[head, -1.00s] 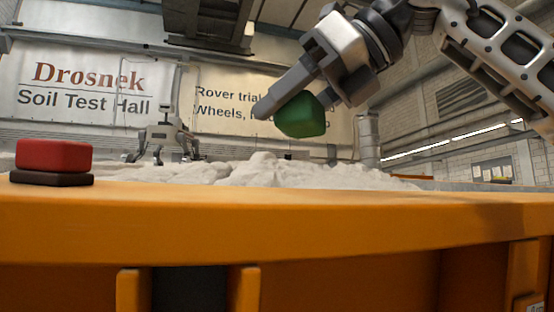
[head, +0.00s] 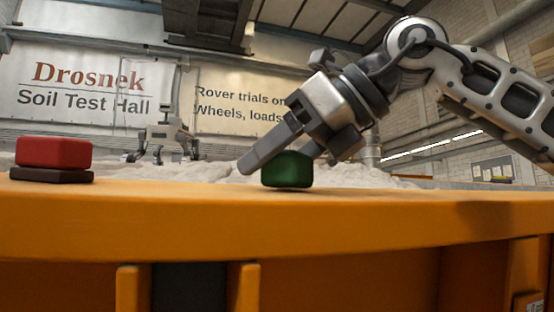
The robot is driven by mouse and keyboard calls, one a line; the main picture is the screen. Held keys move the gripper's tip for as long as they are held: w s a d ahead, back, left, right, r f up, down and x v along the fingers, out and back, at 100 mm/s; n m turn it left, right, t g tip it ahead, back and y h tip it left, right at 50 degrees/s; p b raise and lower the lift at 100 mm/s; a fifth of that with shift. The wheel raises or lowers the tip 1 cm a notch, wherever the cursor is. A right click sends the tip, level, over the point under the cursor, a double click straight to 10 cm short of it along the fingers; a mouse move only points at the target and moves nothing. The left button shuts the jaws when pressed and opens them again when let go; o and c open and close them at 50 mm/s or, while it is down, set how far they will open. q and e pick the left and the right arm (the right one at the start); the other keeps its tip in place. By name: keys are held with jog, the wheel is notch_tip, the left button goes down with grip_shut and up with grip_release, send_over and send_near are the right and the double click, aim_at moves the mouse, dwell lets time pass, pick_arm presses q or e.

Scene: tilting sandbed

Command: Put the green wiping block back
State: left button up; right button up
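The green wiping block (head: 287,170) is level, low over the flat top of the orange bed rim (head: 330,215), with a thin shadow under it. I cannot tell whether it touches the rim or hangs just above it. My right gripper (head: 281,165) reaches down from the upper right, with one finger at the left of the block and the other at its upper right. It appears shut on the block, though the contact is partly hidden. My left gripper is not in view.
A red block (head: 53,152) lies on a dark pad (head: 52,176) at the left of the rim. Pale sand (head: 225,173) fills the bed behind, with a grey legged rover (head: 165,138) standing there. The rim between the red and green blocks is clear.

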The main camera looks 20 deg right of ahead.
jog(key=shift+o, duration=0.9)
jog(key=shift+r, duration=0.15)
jog(key=shift+r+p, duration=0.2)
jog(key=shift+p, duration=0.1)
jog(key=b+v, duration=0.1)
jog(key=v, duration=1.1)
jog(key=shift+f, duration=0.15)
